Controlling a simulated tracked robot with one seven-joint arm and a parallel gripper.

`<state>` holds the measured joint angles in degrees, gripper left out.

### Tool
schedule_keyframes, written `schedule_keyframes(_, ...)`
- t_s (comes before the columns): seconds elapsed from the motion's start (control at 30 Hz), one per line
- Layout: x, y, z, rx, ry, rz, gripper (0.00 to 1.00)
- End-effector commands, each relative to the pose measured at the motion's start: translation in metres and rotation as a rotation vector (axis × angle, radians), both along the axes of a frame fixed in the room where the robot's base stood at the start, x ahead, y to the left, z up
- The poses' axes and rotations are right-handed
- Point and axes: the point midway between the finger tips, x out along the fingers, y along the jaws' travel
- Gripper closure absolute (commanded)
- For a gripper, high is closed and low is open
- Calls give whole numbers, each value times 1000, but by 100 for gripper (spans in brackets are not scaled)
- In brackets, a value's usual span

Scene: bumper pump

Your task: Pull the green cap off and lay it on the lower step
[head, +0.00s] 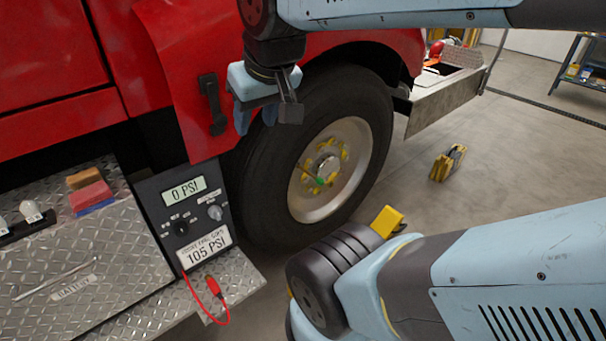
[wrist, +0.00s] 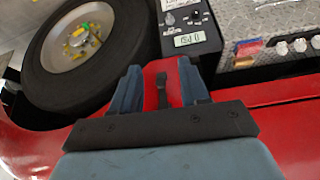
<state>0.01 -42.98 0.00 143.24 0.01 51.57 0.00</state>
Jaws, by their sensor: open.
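The small green cap (head: 320,181) sits near the hub of the truck's front wheel (head: 333,165), on a thin stem among yellow nut markers. My gripper (head: 256,118) is open and empty, above and left of the cap, in front of the red fender. In the wrist view its two blue fingers (wrist: 160,85) stand apart with red bodywork and a black handle between them. The diamond-plate lower step (head: 243,279) is at the lower left, below the gauge panel.
The gauge panel (head: 185,212) reads 0 PSI, with a 105 PSI label. A red hose with a chuck (head: 213,287) lies over the lower step. Red and blue blocks (head: 91,197) sit on the upper step. A yellow chock (head: 447,163) stands on open floor right of the wheel.

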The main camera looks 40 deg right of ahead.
Motion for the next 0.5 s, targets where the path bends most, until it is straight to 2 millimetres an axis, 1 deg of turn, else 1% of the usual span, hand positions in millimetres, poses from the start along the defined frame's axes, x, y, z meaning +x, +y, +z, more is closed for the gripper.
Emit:
schedule_keyframes(0.13,4,0,-2,18,22,-14,49)
schedule_keyframes(0.27,15,-1,-11,72,91,-57,49)
schedule_keyframes(0.5,49,0,-36,257,275,-186,49)
